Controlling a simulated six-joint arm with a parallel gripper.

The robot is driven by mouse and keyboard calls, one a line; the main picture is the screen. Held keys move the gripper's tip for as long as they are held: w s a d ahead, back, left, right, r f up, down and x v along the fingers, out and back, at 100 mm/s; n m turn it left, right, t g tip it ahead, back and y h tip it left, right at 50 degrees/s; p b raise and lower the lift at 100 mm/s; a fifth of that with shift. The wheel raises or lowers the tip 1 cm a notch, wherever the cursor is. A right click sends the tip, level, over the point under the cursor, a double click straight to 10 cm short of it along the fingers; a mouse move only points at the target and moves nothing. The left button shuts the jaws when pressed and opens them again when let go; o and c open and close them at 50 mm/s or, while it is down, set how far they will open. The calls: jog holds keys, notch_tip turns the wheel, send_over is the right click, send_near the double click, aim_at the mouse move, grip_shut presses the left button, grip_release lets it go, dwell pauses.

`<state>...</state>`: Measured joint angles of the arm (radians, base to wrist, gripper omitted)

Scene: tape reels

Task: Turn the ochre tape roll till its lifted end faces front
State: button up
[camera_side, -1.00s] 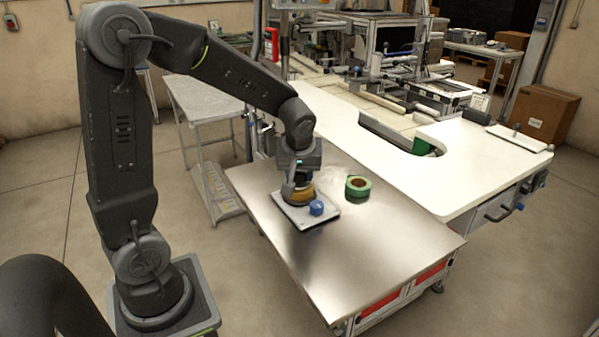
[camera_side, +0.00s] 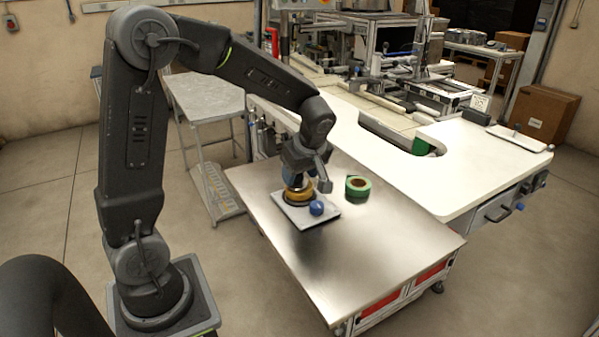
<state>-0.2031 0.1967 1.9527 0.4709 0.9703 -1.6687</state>
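The ochre tape roll (camera_side: 299,197) lies at the back of a pale square plate on the steel table. It seems to sit on a dark ring or base. My gripper (camera_side: 297,186) is right above the roll, pointing down, with its fingers at or very near it. The fingers are small and partly covered by the wrist, so I cannot tell whether they grip it. The roll's lifted tape end cannot be made out.
The pale plate (camera_side: 318,221) also carries a blue round object (camera_side: 316,208) in front of the roll. A green tape roll (camera_side: 351,192) lies to the right on the steel table (camera_side: 350,260). The table's front is clear. A white worktop (camera_side: 400,185) adjoins behind.

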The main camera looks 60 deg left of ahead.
jog(key=shift+o, duration=0.3)
jog(key=shift+s+f, duration=0.15)
jog(key=shift+s, duration=0.05)
jog(key=v, duration=1.3)
jog(key=s+d+f+m+t+h, duration=0.1)
jog(key=s+d+m+t+h, duration=0.1)
jog(key=s+d+m, duration=0.2)
jog(key=s+d+f+m+t+h, duration=0.1)
jog(key=s+d+m, duration=0.4)
jog(key=s+m, duration=0.6)
jog(key=m+t+h, duration=0.1)
jog(key=m+t, duration=0.1)
jog(key=m, duration=0.1)
jog(key=shift+s+d+f+t, duration=0.25)
jog(key=shift+d+t, duration=0.05)
